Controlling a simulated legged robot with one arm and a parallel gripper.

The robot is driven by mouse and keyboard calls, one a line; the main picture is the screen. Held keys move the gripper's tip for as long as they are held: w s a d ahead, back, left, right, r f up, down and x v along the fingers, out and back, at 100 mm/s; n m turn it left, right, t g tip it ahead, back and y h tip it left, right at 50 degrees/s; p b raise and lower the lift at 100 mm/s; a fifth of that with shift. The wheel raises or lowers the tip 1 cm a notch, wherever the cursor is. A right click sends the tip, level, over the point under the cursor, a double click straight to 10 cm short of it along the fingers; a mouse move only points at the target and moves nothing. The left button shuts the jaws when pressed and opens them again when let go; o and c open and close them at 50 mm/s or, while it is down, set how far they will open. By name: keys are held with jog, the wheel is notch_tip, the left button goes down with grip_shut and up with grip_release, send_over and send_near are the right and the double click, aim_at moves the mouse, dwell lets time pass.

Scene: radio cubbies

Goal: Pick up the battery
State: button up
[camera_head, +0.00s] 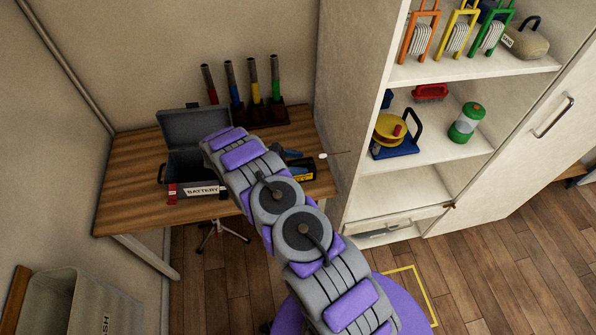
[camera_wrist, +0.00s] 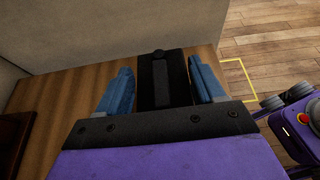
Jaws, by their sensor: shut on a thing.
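A black block with yellow marking, seemingly the battery (camera_head: 302,171), shows at the right end of the wooden desk in the head view. In the wrist view the black battery (camera_wrist: 165,88) fills the space between the two blue fingers of my gripper (camera_wrist: 162,75), which is shut on it. The wood of the desk shows around and behind it. In the head view my arm hides most of my gripper (camera_head: 289,154), with only a bit of blue finger showing. I cannot tell whether the battery touches the desk.
An open grey case (camera_head: 187,126) labelled BATTERY stands on the desk (camera_head: 130,180), left of my arm. A rack (camera_head: 268,115) of coloured tubes stands behind. A white cubby shelf (camera_head: 405,195) is at the right. A white bin (camera_head: 70,300) sits lower left. Floor lies open in front.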

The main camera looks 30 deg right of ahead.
jog(key=shift+a, duration=0.2)
grip_shut()
